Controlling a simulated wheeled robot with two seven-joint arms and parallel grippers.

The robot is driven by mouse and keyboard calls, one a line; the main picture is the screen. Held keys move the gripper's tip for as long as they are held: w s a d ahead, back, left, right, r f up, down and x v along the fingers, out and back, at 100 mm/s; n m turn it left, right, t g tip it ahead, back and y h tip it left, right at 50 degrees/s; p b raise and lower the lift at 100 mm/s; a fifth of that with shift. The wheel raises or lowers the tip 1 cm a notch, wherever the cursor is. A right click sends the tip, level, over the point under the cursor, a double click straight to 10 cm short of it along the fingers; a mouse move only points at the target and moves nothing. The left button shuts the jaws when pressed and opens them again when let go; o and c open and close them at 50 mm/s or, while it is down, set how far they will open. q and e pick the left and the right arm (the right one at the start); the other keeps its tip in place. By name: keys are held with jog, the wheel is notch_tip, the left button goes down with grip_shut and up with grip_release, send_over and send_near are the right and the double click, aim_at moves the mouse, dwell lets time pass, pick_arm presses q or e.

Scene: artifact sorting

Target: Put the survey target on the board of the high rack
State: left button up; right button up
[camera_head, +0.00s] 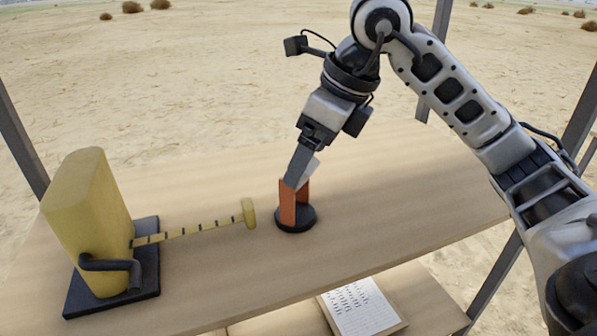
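The survey target (288,204) appears to be the orange upright piece on a round black base (296,220). My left gripper is not in view.
A yellow block-shaped device (88,220) with a black base and handle stands at the left of the board. A yellow marked bar (190,231) extends from it toward the target. A written sheet (362,308) lies on a lower shelf. Rack posts (20,140) stand at the sides.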

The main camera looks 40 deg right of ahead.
jog(key=v, duration=0.5)
jog(key=shift+r, duration=0.1)
dwell(0.4)
